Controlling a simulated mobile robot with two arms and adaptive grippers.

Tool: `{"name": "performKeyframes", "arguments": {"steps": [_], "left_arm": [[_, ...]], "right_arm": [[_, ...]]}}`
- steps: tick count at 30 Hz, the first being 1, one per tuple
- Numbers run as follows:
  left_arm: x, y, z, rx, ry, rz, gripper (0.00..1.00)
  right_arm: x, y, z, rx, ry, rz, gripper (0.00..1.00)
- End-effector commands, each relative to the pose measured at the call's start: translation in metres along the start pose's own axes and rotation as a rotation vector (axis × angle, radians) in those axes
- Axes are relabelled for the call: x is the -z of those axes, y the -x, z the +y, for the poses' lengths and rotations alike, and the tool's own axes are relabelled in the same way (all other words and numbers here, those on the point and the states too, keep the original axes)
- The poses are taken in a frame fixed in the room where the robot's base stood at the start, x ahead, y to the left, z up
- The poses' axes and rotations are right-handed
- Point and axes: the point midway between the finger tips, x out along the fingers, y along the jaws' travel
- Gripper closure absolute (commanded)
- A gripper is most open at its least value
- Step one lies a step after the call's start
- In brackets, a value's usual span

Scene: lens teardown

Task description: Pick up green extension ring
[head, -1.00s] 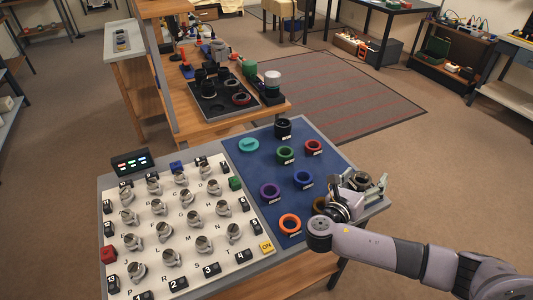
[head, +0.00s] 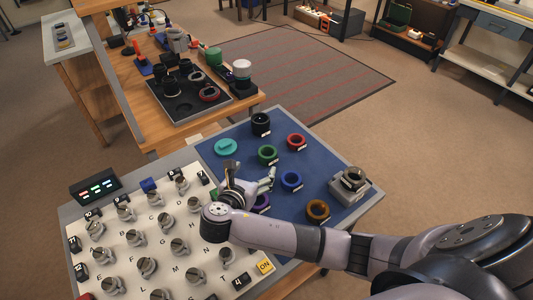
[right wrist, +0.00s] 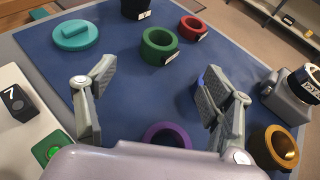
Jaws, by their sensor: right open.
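The green extension ring (head: 267,154) lies on the blue mat (head: 225,168), between the turquoise disc and the red ring. It also shows in the right wrist view (right wrist: 159,46), upper middle, with a white tag on its side. My right gripper (head: 250,172) is open and empty above the mat, on the near side of the green ring and apart from it. In the right wrist view its fingers (right wrist: 158,95) stand wide apart, with the ring beyond their tips. My left gripper is not in view.
A purple ring (right wrist: 167,135) lies below the gripper. A blue ring (head: 291,180) is close to the right finger. A red ring (head: 296,142), turquoise disc (head: 226,147), black ring (head: 261,125) and brown ring (head: 317,210) lie around. A grey block (head: 349,190) stands at the right.

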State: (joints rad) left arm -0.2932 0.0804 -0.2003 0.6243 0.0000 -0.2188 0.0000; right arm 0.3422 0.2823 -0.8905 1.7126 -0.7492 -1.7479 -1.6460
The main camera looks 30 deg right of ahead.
Motion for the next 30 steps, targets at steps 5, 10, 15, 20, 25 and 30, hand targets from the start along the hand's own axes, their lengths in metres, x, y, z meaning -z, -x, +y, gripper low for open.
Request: {"name": "performKeyframes", "arguments": {"steps": [5, 10, 15, 20, 25, 30], "left_arm": [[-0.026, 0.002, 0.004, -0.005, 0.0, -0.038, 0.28], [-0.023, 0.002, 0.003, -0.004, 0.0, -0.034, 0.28], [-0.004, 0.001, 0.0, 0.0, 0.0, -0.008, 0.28], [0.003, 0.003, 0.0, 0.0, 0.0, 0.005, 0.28], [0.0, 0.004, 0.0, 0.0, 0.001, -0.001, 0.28], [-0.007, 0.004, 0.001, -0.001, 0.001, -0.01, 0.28]], "right_arm": [[-0.001, -0.041, -0.001, 0.005, 0.001, -0.002, 0.25], [-0.001, -0.07, 0.0, 0.002, 0.0, -0.002, 0.25], [-0.001, -0.083, -0.001, 0.001, -0.001, -0.001, 0.25], [-0.001, -0.099, -0.003, 0.004, 0.0, -0.001, 0.25], [0.001, -0.124, -0.003, 0.002, 0.0, -0.002, 0.25], [0.001, -0.135, -0.003, 0.0, -0.002, 0.0, 0.25]]}}
